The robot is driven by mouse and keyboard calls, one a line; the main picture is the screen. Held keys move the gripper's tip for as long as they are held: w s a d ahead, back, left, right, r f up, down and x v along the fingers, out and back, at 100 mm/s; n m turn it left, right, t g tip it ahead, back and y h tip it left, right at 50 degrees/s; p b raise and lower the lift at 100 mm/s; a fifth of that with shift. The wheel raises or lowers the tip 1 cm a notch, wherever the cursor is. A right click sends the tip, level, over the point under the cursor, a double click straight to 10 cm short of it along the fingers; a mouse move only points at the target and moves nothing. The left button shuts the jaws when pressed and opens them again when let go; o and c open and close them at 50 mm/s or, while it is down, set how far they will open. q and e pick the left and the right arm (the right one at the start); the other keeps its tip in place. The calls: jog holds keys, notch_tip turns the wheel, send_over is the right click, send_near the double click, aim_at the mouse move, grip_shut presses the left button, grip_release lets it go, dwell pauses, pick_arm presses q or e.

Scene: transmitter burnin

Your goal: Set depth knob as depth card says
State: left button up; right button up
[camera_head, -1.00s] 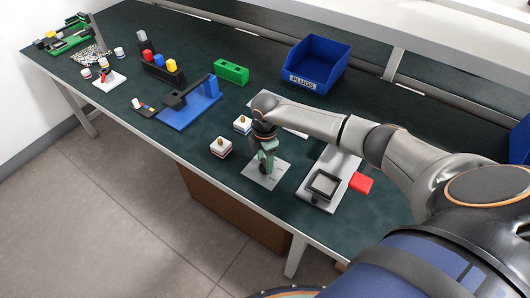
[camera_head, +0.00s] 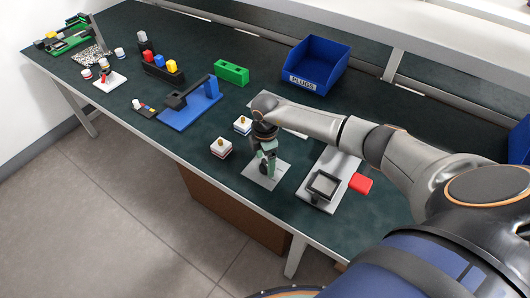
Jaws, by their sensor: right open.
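My right gripper (camera_head: 266,165) points down over a small light grey plate (camera_head: 254,176) near the front edge of the bench. Its jaws are open and green and dark in colour. The gripper covers the middle of the plate, so I cannot tell whether a depth knob stands between the fingers. I cannot make out which item is the depth card; no writing is readable on the plate. My left gripper is out of view.
Two white blocks with brass tops (camera_head: 221,148) stand left of the plate. A grey fixture (camera_head: 342,166) with a black-framed square and red block (camera_head: 360,183) is on its right. A blue PLUGS bin (camera_head: 318,64) and blue stand (camera_head: 193,112) stand further back.

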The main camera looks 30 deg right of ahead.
aim_at(264, 164)
notch_tip(264, 164, up, 13)
jog(key=shift+f, duration=0.2)
dwell(0.4)
jog(key=shift+a+f, duration=0.1)
dwell(0.3)
